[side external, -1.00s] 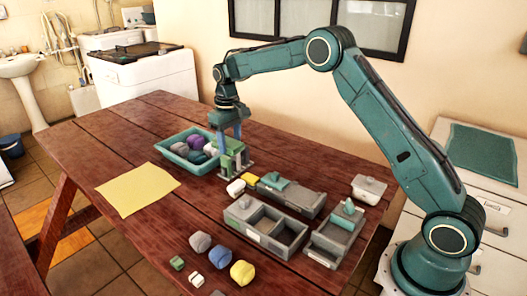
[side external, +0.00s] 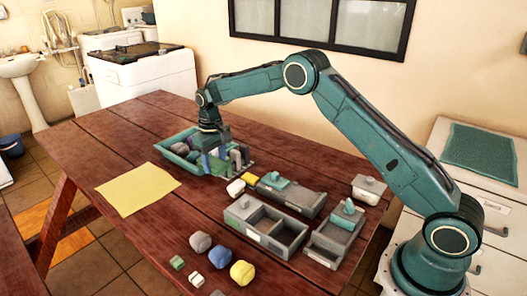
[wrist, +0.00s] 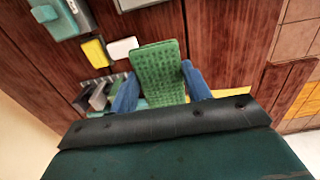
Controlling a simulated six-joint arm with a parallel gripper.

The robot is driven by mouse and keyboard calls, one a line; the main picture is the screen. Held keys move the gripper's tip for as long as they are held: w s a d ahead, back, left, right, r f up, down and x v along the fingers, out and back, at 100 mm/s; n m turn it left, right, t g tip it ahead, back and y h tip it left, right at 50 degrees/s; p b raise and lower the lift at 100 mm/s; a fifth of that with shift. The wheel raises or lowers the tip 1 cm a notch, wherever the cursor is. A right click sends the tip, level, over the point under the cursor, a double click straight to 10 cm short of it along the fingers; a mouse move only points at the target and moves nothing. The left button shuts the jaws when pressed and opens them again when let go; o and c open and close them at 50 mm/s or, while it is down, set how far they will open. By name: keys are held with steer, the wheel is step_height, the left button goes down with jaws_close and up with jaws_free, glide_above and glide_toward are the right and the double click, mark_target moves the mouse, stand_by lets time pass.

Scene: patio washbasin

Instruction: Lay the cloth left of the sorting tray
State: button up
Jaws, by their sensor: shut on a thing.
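A flat yellow cloth (side external: 137,188) lies on the left part of the wooden table, and its edge shows in the wrist view (wrist: 232,92). My gripper (side external: 214,163) is low at the right end of a teal tray (side external: 165,168) of rounded bundles. In the wrist view my gripper (wrist: 160,88) has its blue fingers on both sides of a green textured block (wrist: 160,65), shut on it. A grey two-compartment tray (side external: 289,248) stands nearer the camera. I cannot tell which tray is the sorting tray.
Grey lidded boxes (side external: 285,196) and a small lidded container (side external: 368,188) stand at the right. Several loose bundles and small blocks, including a yellow bundle (side external: 242,272), lie at the front. Upright grey pieces (side external: 239,158) stand beside my gripper.

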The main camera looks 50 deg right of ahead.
glide_above(220, 206)
step_height(220, 206, down, 11)
steer(key=shift+w+r, duration=0.1)
steer(key=shift+r, duration=0.05)
steer(key=shift+f, duration=2.1)
steer(key=shift+f, duration=0.1)
steer(key=o, duration=0.6)
steer(key=shift+o, duration=0.4)
steer(key=shift+r, duration=6.1)
